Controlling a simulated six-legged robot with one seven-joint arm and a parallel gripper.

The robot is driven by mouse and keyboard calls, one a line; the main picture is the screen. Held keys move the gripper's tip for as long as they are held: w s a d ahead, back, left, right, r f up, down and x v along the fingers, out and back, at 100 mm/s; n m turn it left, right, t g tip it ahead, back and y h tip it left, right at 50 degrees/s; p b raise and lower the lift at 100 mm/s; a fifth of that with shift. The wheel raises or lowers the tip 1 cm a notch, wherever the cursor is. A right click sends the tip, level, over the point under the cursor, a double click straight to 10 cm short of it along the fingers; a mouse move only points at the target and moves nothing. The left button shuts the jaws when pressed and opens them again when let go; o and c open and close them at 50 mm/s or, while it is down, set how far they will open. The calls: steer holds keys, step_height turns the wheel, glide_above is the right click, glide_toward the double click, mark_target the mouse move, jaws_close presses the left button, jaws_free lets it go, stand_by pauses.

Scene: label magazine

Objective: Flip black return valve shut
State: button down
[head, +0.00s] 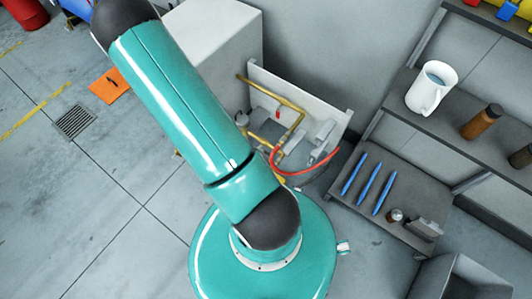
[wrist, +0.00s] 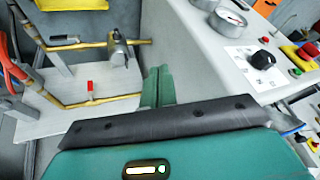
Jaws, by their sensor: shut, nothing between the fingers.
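In the wrist view, a small black lever (wrist: 64,39) lies just above the upper brass pipe (wrist: 85,45), roughly along it; I take it to be the black return valve. A red lever (wrist: 90,88) stands up across the lower brass pipe (wrist: 95,102). It also shows in the head view (head: 278,114), where I cannot make out the black lever. My gripper (wrist: 158,85) has its green fingers together and empty. It is to the right of both levers, close to the right ends of the pipes, and apart from the black lever. My arm hides the gripper in the head view.
A grey fitting (wrist: 120,48) sits on the upper pipe, between the black lever and my gripper. A red hose (wrist: 14,72) curves at the left. A white cabinet with gauges and a black knob (wrist: 263,60) stands right. Shelves with a white jug (head: 431,88) stand at right.

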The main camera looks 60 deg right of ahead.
steer(key=s+d+f+m+g+h, duration=0.2)
steer(key=s+d+f, duration=0.1)
steer(key=s+f, duration=0.8)
steer(key=s+d+f+m+g+h, duration=0.2)
steer(key=s+d+f+g, duration=0.1)
steer(key=s+f, duration=0.8)
steer(key=shift+s+d, duration=0.75)
steer(key=shift+s, duration=0.2)
glide_above(267, 153)
steer(key=a, duration=0.2)
step_height(267, 153, down, 7)
steer(key=f, duration=0.3)
steer(key=shift+s+d+f, duration=0.15)
steer(key=shift+s+d, duration=0.05)
steer(key=shift+s, duration=0.2)
steer(key=shift+f, duration=0.4)
